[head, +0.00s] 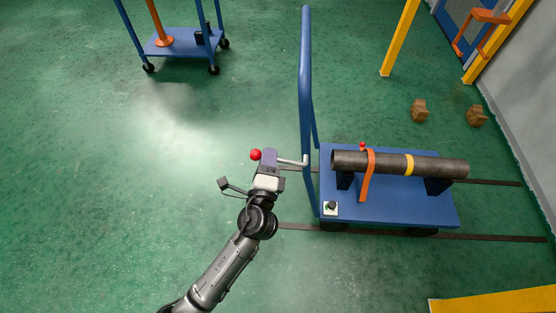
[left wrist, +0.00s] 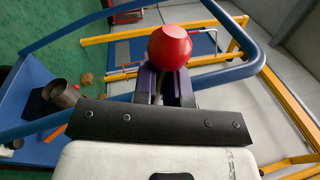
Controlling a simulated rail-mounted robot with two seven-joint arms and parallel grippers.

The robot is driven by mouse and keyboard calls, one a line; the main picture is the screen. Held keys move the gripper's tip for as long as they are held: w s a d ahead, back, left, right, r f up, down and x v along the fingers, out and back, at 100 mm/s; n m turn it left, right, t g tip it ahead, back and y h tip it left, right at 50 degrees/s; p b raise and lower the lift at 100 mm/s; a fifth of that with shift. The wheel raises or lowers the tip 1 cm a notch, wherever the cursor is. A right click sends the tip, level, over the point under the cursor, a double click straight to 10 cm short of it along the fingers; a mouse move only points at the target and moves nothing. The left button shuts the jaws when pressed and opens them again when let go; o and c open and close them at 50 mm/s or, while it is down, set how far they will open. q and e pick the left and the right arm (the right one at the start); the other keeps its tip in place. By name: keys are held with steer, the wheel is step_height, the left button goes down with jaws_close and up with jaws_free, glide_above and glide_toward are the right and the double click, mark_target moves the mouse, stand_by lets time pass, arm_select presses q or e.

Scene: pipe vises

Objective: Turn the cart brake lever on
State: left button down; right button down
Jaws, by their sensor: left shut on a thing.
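The brake lever is a grey rod (head: 292,162) with a red ball knob (head: 255,154). It sticks out to the left from the blue push handle (head: 305,80) of the cart (head: 400,205). My left gripper (head: 268,158) is shut on the lever beside the knob and hides part of the rod. In the left wrist view the red knob (left wrist: 170,46) shows just beyond the purple fingers (left wrist: 165,86). The fingers hide the gripped part. My right gripper is not in view.
A dark pipe (head: 440,165) with an orange strap (head: 368,177) lies on the cart. A black knob on a white plate (head: 331,208) sits at its front left corner. Dark floor rails (head: 490,237) run under the cart. Another blue cart (head: 183,42) stands behind. Floor on the left is clear.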

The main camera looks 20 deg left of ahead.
arm_select(q)
steer(key=shift+a+f+n+b, duration=0.15)
steer(key=shift+a+n+b, duration=0.2)
steer(key=shift+n, duration=0.25)
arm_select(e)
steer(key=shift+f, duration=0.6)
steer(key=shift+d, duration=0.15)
arm_select(q)
steer(key=c, duration=1.4)
jaws_free()
steer(key=shift+f, duration=0.1)
steer(key=o, duration=0.5)
steer(key=shift+a, duration=0.45)
steer(key=shift+d+f, duration=0.1)
steer(key=shift+d, duration=0.35)
steer(key=shift+s, duration=0.25)
steer(key=v, duration=1.3)
steer(key=shift+s+f+p, duration=0.1)
steer(key=shift+s+p, duration=0.1)
steer(key=shift+p, duration=0.15)
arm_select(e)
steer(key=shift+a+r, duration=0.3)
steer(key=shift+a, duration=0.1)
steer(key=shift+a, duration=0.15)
